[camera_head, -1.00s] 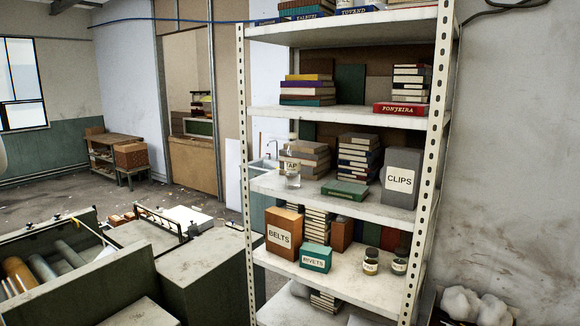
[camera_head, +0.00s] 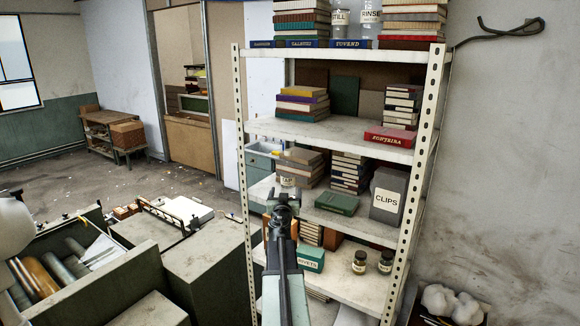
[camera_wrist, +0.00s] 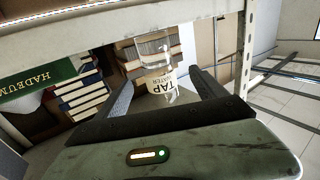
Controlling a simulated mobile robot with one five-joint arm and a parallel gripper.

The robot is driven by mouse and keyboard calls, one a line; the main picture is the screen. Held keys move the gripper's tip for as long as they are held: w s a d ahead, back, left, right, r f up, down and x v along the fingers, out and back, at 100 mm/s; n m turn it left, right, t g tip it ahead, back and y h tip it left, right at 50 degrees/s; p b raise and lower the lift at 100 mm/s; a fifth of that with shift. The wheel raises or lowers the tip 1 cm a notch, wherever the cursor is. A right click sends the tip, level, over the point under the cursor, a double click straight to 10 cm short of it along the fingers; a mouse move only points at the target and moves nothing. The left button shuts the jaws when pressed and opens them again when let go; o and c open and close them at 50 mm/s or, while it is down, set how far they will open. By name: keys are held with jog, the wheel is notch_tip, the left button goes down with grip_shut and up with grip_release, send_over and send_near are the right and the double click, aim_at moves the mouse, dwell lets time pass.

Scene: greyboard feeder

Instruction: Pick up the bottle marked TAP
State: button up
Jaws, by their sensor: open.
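The clear bottle marked TAP (camera_wrist: 157,62) stands on a middle shelf near the left post, in front of stacked books. In the wrist view it appears between my fingers in the picture; I cannot tell whether they reach around it or stop short. In the head view the bottle's label (camera_head: 287,181) shows just above my gripper, which hides its lower part. My gripper (camera_head: 283,194) is open, with nothing held, at the shelf's front. Its two spread fingers show in the wrist view (camera_wrist: 162,78).
A green book (camera_head: 337,203) and the grey CLIPS box (camera_head: 388,195) lie to the right on the same shelf. The perforated left post (camera_head: 243,150) stands close by. The shelf above (camera_head: 345,138) limits height. Two jars (camera_head: 360,262) and a RIVETS box (camera_head: 311,260) are below.

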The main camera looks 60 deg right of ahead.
aim_at(288, 183)
jog(key=shift+s+d+r, duration=0.1)
jog(key=shift+s+d, duration=0.1)
jog(key=shift+d, duration=0.05)
jog(key=shift+w+d, duration=0.1)
jog(key=shift+w, duration=0.05)
jog(key=x, duration=0.7)
jog(key=shift+w+d, duration=0.2)
jog(key=shift+d, duration=0.1)
jog(key=shift+a, duration=0.1)
jog(key=shift+s, duration=0.1)
jog(key=shift+c, duration=1.2)
jog(key=c, duration=1.4)
